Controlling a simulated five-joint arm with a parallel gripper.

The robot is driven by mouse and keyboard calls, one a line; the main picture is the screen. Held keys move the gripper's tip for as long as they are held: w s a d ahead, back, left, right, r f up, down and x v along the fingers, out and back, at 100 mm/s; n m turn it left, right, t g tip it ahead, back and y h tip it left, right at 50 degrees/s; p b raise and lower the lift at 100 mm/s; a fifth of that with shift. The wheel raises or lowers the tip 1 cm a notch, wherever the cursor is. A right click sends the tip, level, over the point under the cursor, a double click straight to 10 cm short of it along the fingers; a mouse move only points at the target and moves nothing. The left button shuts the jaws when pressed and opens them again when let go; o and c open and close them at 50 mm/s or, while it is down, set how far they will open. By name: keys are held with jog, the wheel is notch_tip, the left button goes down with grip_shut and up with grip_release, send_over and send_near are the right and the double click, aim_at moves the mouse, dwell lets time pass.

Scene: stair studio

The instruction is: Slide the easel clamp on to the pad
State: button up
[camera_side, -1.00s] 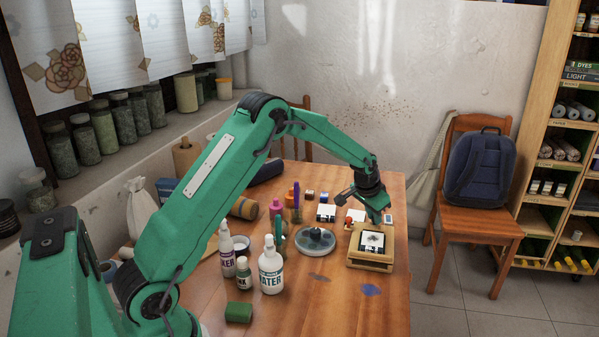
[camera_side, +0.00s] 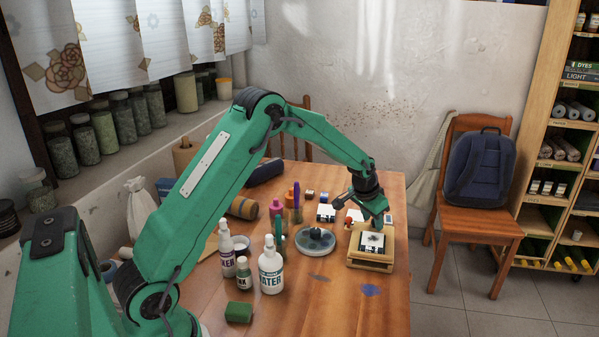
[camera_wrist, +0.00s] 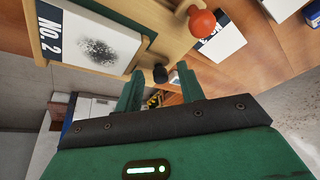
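The wooden easel (camera_side: 370,265) lies low on the table in the side view and bears a white pad (camera_side: 373,242) with a dark smudge. In the wrist view the pad (camera_wrist: 90,42) is marked "No. 2" and lies against the easel's wooden frame (camera_wrist: 172,30). A black knob (camera_wrist: 160,73), which looks like part of the clamp, is at the frame's near edge; the rest of the clamp cannot be made out. My gripper (camera_wrist: 159,86) is open. The knob shows between its two fingertips, with no contact visible. In the side view my gripper (camera_side: 376,222) is just above the easel's far side.
A red knob (camera_wrist: 201,22) stands near the easel in the wrist view, beside a white card (camera_wrist: 222,40). In the side view a grey round dish (camera_side: 315,241) and several bottles, including a white one (camera_side: 270,270), stand left of the easel.

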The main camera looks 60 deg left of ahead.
jog(key=shift+r, duration=0.1)
jog(key=shift+s+d+r, duration=0.1)
jog(key=shift+s+r, duration=0.05)
jog(key=shift+r, duration=0.5)
jog(key=v, duration=0.6)
jog(key=shift+s+r, duration=0.2)
jog(key=s+d+r, duration=0.3)
jog(key=s+r, duration=0.3)
jog(key=s, duration=0.2)
jog(key=s+d+r, duration=0.4)
jog(key=s+r, duration=0.2)
jog(key=s, duration=0.1)
jog(key=s+d, duration=0.2)
jog(key=s, duration=0.7)
jog(key=s+d+t, duration=0.1)
jog(key=s+d, duration=0.1)
jog(key=s, duration=0.7)
jog(key=shift+s+h, duration=0.35)
jog(key=shift+h, duration=0.05)
